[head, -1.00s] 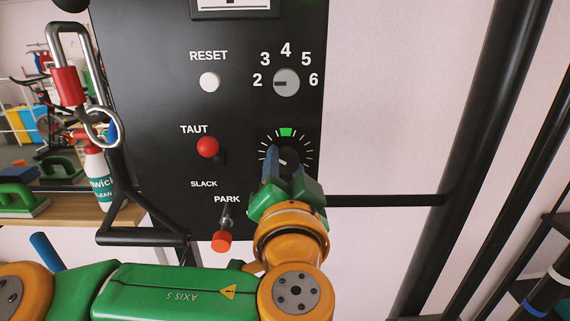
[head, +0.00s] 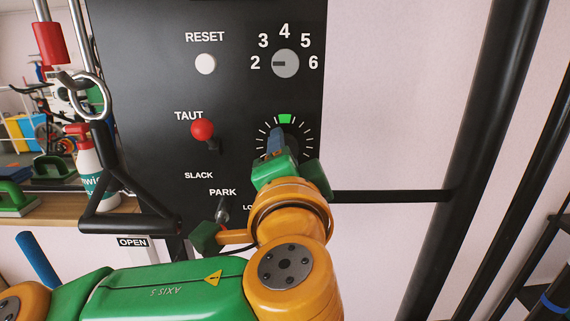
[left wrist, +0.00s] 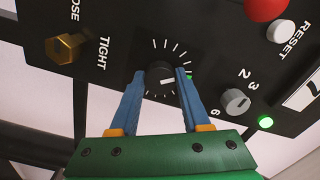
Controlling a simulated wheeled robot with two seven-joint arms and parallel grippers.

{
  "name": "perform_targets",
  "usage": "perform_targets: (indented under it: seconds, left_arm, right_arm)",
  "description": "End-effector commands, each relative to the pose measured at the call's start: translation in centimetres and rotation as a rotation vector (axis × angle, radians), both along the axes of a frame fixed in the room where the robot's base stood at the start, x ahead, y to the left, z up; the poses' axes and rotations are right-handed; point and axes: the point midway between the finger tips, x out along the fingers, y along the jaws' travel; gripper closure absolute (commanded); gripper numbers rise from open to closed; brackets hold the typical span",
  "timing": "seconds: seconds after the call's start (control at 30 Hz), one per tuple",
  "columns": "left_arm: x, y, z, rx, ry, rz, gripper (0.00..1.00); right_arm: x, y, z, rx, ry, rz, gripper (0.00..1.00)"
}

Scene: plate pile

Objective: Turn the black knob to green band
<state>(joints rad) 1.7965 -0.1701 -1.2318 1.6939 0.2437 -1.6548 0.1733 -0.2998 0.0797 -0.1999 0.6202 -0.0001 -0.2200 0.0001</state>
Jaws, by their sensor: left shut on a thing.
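The black knob (left wrist: 158,74) sits on the black panel, between the blue fingertips of my left gripper (left wrist: 164,78) in the left wrist view. The gripper is shut on it. The knob's white mark points right in that view, roughly toward the green band (left wrist: 189,77), which one finger partly covers. In the head view my left gripper (head: 279,143) reaches the dial from below and hides most of the knob. The green band (head: 285,118) shows at the top of the dial's white ticks. My right gripper is not in view.
Above the dial is a grey numbered selector (head: 285,63), its mark toward 2. To the left are a white RESET button (head: 205,64), a red-tipped TAUT/SLACK lever (head: 203,129) and a PARK lever (head: 222,211). A black handle (head: 130,218) hangs at the panel's left.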

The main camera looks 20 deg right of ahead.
Motion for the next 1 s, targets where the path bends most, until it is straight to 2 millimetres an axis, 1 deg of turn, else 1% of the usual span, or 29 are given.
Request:
perform_targets:
  seconds: [0.2, 0.5, 0.73, 1.0]
  left_arm:
    - [0.01, 0.01, -0.04, 0.188, -0.054, 0.000, 1.00]
    - [0.03, 0.02, 0.09, 0.405, -0.117, 0.002, 1.00]
    - [0.03, 0.02, 0.11, 0.511, -0.147, 0.002, 1.00]
    - [0.02, 0.02, 0.12, 0.564, -0.163, 0.001, 1.00]
  right_arm:
    - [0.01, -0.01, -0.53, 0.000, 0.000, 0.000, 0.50]
    - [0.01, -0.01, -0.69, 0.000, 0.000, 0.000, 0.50]
    - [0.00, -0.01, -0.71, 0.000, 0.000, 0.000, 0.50]
    - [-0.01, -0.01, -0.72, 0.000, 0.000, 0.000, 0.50]
